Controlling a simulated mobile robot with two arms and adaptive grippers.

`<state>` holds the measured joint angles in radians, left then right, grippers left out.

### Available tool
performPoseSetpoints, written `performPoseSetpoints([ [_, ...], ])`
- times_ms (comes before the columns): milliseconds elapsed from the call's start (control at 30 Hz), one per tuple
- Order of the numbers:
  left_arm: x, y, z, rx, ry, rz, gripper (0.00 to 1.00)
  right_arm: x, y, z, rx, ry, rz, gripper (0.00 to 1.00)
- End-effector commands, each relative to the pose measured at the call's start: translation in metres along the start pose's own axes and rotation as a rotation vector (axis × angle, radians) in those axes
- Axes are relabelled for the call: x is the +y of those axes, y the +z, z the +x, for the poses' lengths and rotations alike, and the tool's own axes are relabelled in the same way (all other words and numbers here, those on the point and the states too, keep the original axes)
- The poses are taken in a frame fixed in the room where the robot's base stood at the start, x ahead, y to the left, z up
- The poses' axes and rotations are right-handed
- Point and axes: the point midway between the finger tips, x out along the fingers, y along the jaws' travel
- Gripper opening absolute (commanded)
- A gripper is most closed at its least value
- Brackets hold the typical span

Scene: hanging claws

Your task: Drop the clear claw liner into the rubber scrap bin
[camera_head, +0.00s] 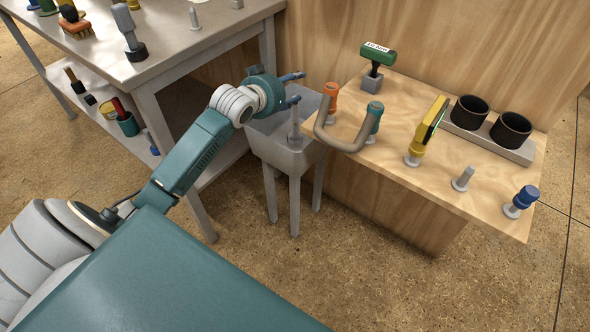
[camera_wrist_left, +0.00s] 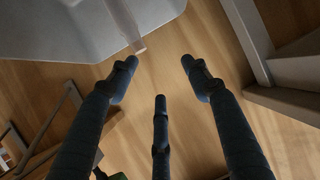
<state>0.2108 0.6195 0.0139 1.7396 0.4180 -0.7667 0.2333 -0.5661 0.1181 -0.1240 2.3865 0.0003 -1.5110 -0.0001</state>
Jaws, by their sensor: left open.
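A grey, smooth body, likely the bin (camera_wrist_left: 60,30), fills the upper left of the wrist view. My right gripper is not in view.
The wooden bench (camera_head: 400,180) on the right carries a curved grey handle (camera_head: 340,143), a green-topped tool (camera_head: 377,55), a yellow tool (camera_head: 428,130), pegs and two black cups (camera_head: 468,112). A grey table (camera_head: 180,55) with tools stands at left. Floor in front is clear.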

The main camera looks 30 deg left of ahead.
Motion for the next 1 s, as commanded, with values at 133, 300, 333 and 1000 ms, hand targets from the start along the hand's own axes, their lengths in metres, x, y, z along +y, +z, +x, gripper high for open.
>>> performPoseSetpoints([
  [133,0.000,0.001,-0.031,0.000,0.000,0.004,0.48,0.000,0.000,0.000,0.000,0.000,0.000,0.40],
  [300,0.000,0.001,-0.068,-0.001,0.000,0.004,0.48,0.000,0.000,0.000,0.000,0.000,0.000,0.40],
  [333,0.000,0.001,-0.073,0.000,0.001,0.004,0.48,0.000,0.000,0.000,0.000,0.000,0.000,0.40],
  [1000,0.000,0.000,-0.106,0.001,0.000,0.002,0.48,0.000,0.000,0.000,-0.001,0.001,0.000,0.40],
])
